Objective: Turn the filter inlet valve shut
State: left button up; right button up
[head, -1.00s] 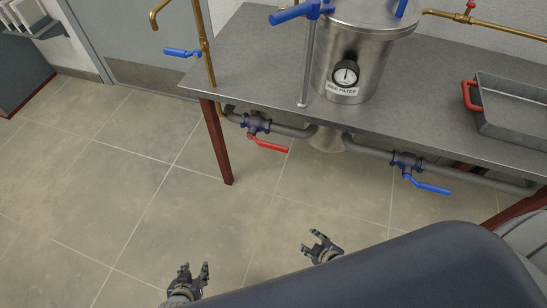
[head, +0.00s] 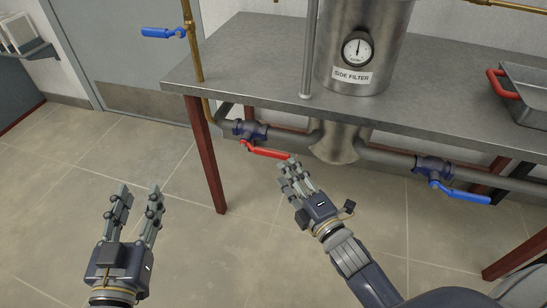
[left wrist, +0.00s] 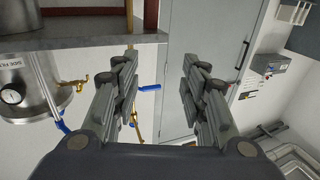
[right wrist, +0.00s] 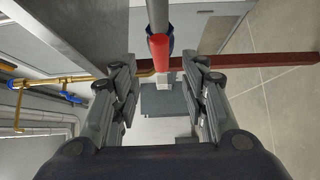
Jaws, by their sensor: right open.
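A valve with a red lever (head: 265,151) sits on the pipe below the table's front edge, left of the steel vessel marked SIDE FILTER (head: 372,45). A valve with a blue lever (head: 460,192) is on the pipe to the right. Neither valve shows a readable label. The red lever lies roughly along the pipe, pointing right. My right gripper (head: 292,170) is open at its free end. In the right wrist view, the red lever (right wrist: 159,50) appears end-on between the fingertips; contact cannot be told. My left gripper (head: 138,190) is open and empty above the floor at left.
The steel table (head: 265,85) overhangs the valves, with a dark red leg (head: 207,155) left of the red lever. A brass pipe (head: 192,45) with a blue-handled tap (head: 163,33) stands at left. A tray (head: 525,80) lies at right. The floor in front is clear.

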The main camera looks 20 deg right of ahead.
aim_at(275, 157)
jog(key=w, duration=0.2)
jog(key=w+a+b, duration=0.1)
jog(key=w, duration=0.4)
jog(key=shift+w+a+b, duration=0.25)
jog(key=shift+w+b, duration=0.1)
jog(key=shift+w, duration=0.05)
pick_arm(q)
notch_tip(275, 157, up, 9)
jog(key=s+t+h, duration=0.2)
jog(key=t, duration=0.3)
jog(key=shift+s+d, duration=0.15)
jog(key=shift+d, duration=0.2)
pick_arm(e)
jog(key=shift+w+a, duration=0.1)
jog(key=shift+w, duration=0.35)
pick_arm(q)
jog(key=shift+r, duration=0.1)
pick_arm(e)
grip_shut()
